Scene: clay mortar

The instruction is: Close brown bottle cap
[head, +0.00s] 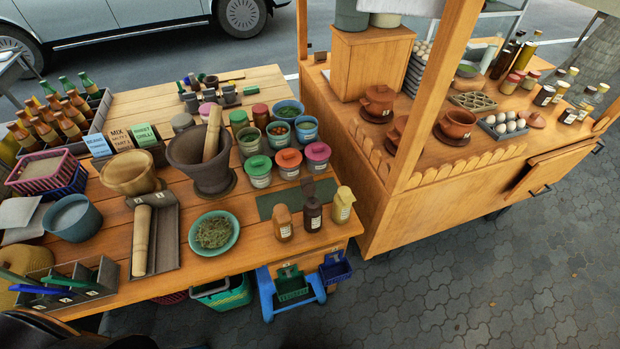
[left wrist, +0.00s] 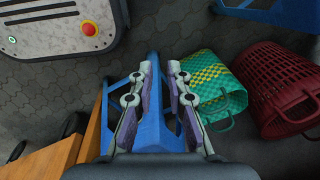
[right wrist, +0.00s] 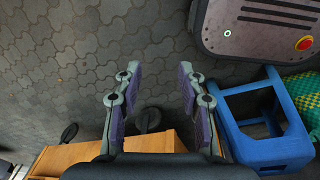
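A dark brown bottle (head: 313,215) stands upright near the front right edge of the wooden table in the head view. Its dark cap (head: 308,188) looks raised and tilted at the top, though it is small. An orange-brown bottle (head: 284,224) stands to its left and a yellow bottle (head: 343,206) to its right. My left gripper (left wrist: 162,68) is open and empty, with a narrow gap between its fingers. My right gripper (right wrist: 159,68) is open wider and empty. Both wrist views face the ground beside the table; neither shows the bottles, and neither gripper shows in the head view.
A green plate of herbs (head: 214,232), a dark mortar (head: 200,160) and lidded pots (head: 289,160) stand near the bottles. A blue stool (right wrist: 262,125) stands on the paving. A green-yellow basket (left wrist: 210,85) and red basket (left wrist: 280,90) lie beyond my left gripper.

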